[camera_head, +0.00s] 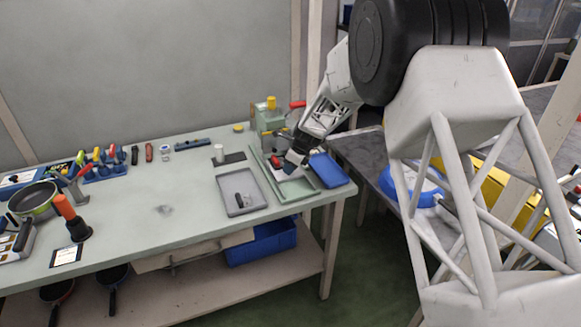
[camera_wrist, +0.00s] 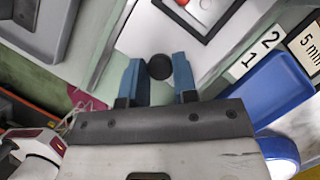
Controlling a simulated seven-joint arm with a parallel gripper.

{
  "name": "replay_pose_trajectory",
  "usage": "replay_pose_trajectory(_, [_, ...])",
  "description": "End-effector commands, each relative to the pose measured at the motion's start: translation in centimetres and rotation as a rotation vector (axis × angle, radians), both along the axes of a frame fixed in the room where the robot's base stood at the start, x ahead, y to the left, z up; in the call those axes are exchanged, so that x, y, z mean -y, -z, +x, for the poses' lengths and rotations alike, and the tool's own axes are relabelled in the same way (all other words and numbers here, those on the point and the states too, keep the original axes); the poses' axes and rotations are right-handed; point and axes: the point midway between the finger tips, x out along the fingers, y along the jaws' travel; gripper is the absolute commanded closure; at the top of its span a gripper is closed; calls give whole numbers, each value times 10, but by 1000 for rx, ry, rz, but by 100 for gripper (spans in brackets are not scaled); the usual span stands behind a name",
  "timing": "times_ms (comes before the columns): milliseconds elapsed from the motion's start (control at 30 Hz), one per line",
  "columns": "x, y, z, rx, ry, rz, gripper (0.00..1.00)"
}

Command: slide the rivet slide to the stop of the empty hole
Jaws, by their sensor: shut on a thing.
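In the wrist view my gripper (camera_wrist: 158,76) has its two blue fingertips closed on a round black knob (camera_wrist: 160,66), which I take to be the knob of the rivet slide. The knob stands over a pale plate beside a white panel with a black frame, on which a red part (camera_wrist: 203,3) shows at the top edge. Labels 1 and 2 (camera_wrist: 259,48) lie to the right of the knob. In the head view my gripper (camera_head: 292,160) is low over the green fixture (camera_head: 302,190) at the table's right end. The slide's body and the empty hole cannot be made out.
A blue tray (camera_head: 328,170) lies right of my gripper, and a grey tray (camera_head: 256,204) with a dark item lies left of the fixture. A green machine (camera_head: 266,119) with a yellow top stands behind. A 5 mm label (camera_wrist: 309,51) shows in the wrist view. The middle of the table is mostly clear.

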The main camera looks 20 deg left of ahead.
Motion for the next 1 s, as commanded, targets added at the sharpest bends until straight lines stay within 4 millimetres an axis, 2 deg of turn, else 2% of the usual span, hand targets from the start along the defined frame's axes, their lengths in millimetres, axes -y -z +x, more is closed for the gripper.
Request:
replay_pose_trajectory(433, [-19, 1, 19, 0, 0, 0, 100])
replay_pose_trajectory(733, [-20, 1, 20, 0, 0, 0, 100])
replay_pose_trajectory(767, [-20, 1, 20, -1, 0, 0, 72])
replay_pose_trajectory(900, [-20, 1, 20, 0, 0, 0, 50])
replay_pose_trajectory(1000, [-20, 0, 20, 0, 0, 0, 48])
